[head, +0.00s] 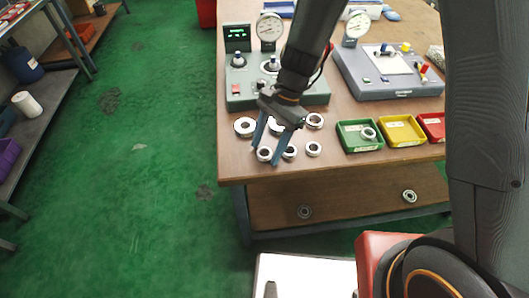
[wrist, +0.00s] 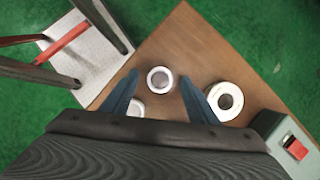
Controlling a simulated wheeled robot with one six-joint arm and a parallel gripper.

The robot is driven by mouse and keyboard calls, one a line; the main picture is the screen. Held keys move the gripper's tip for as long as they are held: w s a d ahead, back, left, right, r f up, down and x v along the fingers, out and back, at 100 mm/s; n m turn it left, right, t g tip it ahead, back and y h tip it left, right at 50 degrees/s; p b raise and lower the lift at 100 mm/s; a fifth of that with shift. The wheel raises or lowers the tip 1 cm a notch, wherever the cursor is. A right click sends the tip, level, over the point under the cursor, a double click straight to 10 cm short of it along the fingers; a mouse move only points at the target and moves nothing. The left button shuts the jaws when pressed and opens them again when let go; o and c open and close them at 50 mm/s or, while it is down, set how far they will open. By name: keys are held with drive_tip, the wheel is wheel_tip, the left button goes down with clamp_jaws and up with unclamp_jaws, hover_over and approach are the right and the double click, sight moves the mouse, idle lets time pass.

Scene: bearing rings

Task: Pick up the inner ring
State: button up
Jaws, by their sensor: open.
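Small silvery rings, which look like the inner rings, stand in a front row on the wooden table, with larger rings behind them. The leftmost small ring (head: 264,158) is near the table's front left corner. My gripper (head: 265,156) is open over it, pointing down, one finger on each side. In the wrist view this ring (wrist: 160,69) shows between the fingertips of my gripper (wrist: 159,76), apart from both. A second small ring (wrist: 137,109) is partly hidden by the left finger. A larger ring (wrist: 236,103) lies beside the right finger.
Further small rings (head: 313,154) and larger rings (head: 244,133) lie close by. Behind are a grey gauge device (head: 241,100) and another instrument (head: 400,87). Green (head: 352,146), yellow (head: 402,143) and red trays stand at right. The table edge is close in front.

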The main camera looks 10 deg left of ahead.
drive_tip(key=c, duration=1.1)
drive_tip(key=shift+c, duration=0.2)
drive_tip(key=shift+r, duration=0.2)
